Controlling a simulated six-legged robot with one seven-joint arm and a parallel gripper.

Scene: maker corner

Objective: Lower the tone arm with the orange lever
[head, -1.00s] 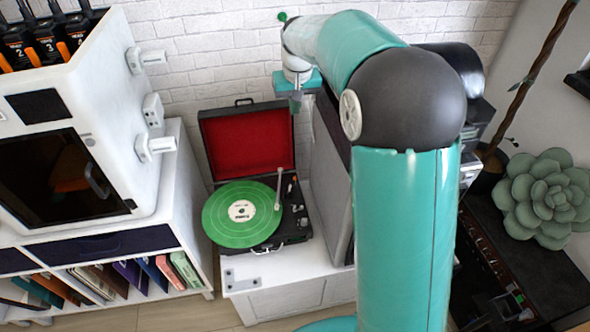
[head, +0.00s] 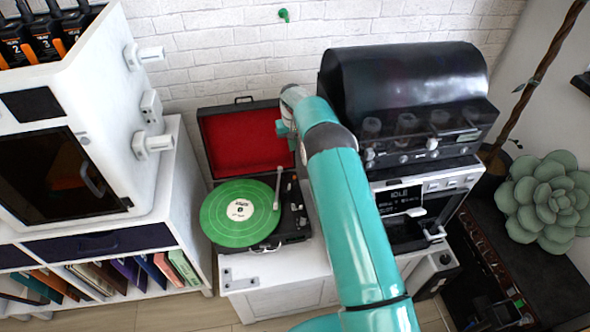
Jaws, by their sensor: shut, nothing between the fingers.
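The record player (head: 288,232) stands open on a white cabinet, its red-lined lid (head: 238,140) raised. A green record (head: 228,222) with a white label lies on it. The pale tone arm (head: 278,188) runs along the right side of the record; whether its tip touches the record is too small to tell. The orange lever cannot be made out; my arm covers part of the deck's right side. My gripper (head: 283,128) is at the right edge of the raised lid, shut and empty, with its fingertips mostly hidden.
A black-topped espresso machine (head: 405,100) stands close to the right, above an appliance with a lit display (head: 400,200). A white cabinet-like machine (head: 110,110) stands to the left over a bookshelf.

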